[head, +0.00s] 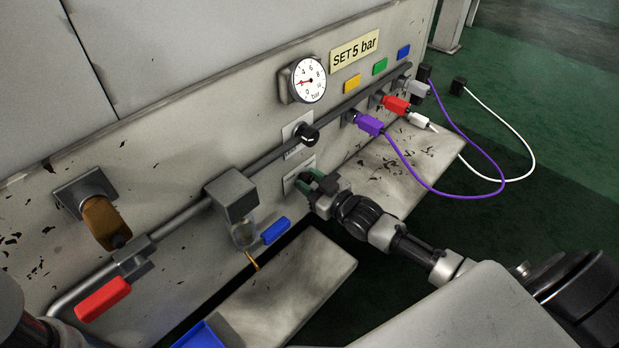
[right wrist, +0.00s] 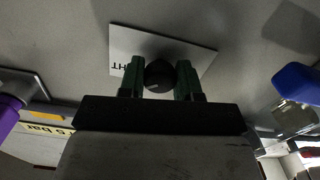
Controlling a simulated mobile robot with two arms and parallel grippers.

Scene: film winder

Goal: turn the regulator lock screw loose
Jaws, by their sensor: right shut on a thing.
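The regulator lock screw (right wrist: 159,76) is a dark round knob in front of a white label plate (right wrist: 205,55) in the right wrist view. My right gripper (right wrist: 160,80) is shut on it, one green finger on each side. In the head view the right gripper (head: 309,180) reaches the panel at the lower label plate (head: 291,178), and its fingers hide the screw. Above it is a black regulator knob (head: 306,135) with a white mark. The round gauge (head: 308,80) has a red needle pointing left, near 4.
A pipe with a red-handled valve (head: 103,299), a grey filter block (head: 232,196) and a blue handle (head: 276,231) lies left of the gripper. Purple (head: 369,125), red (head: 396,105) and white connectors with loose cables are to the right. A ledge (head: 300,280) is below.

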